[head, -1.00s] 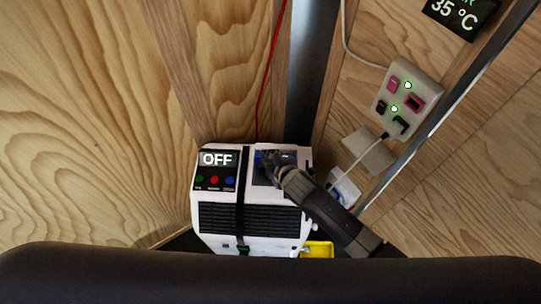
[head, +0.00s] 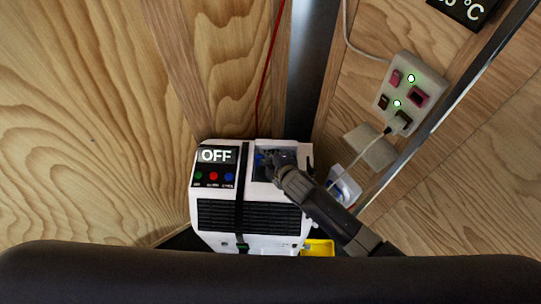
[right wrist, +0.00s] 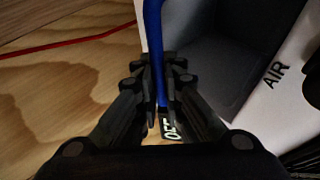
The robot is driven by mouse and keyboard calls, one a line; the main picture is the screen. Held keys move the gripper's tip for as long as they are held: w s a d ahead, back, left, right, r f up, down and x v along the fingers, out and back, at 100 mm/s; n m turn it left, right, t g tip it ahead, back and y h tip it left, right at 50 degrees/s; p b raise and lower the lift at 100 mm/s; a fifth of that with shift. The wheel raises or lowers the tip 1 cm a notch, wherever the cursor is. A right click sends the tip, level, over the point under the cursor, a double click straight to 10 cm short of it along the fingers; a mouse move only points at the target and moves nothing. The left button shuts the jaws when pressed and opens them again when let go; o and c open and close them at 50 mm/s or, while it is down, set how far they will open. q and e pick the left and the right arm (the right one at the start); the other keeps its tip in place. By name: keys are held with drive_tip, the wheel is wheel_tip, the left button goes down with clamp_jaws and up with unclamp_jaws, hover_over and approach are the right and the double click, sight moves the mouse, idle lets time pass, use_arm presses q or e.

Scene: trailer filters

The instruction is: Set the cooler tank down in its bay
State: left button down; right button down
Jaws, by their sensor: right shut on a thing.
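The white cooler (head: 222,242) stands upright in the corner, with a lit OFF display (head: 215,156), coloured buttons and a black strap. A dark square bay (head: 262,173) is open in its top right. My right gripper (head: 268,160) reaches into the bay area from the lower right. In the right wrist view, my right gripper (right wrist: 165,100) is shut on an upright blue bar (right wrist: 154,45), which looks like part of the tank. Grey walls (right wrist: 215,70) lie right beside it; I cannot tell tank from bay there. The tank's bottom is hidden. My left gripper is not in view.
A yellow piece (head: 318,247) sits at the cooler's lower right. A red cord (head: 268,70) runs up the wall behind. A metal post (head: 312,70) stands behind.

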drive_tip(key=shift+f, duration=0.4)
drive_tip(key=c, duration=1.6)
unclamp_jaws()
drive_tip(key=shift+c, duration=0.2)
drive_tip(key=shift+s, duration=0.1)
drive_tip(key=v, duration=1.2)
